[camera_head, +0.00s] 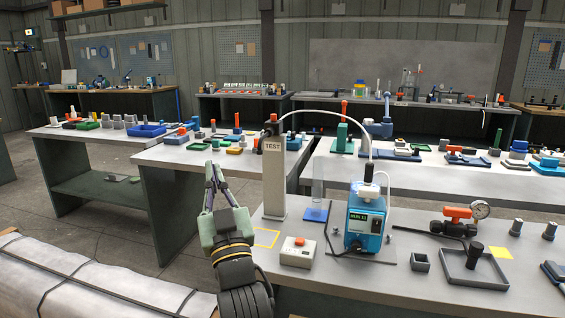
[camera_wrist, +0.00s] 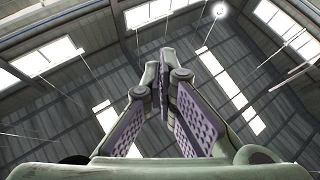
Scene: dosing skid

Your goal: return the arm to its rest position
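My gripper (camera_head: 213,168) is raised in front of the dosing bench, left of the grey TEST post (camera_head: 274,178). Its fingers point upward and their tips come together with nothing visible between them. In the wrist view the purple-padded fingers (camera_wrist: 161,62) converge against the roof and its bright skylights. My forearm comes up from the bottom of the head view. No object is held.
The bench at right holds a blue dosing pump (camera_head: 364,222), a clear cylinder (camera_head: 318,186), a box with a red button (camera_head: 298,251), a gauge valve (camera_head: 458,218) and a grey tray (camera_head: 473,268). A wrapped pallet (camera_head: 90,280) lies at lower left. Floor shows behind my gripper.

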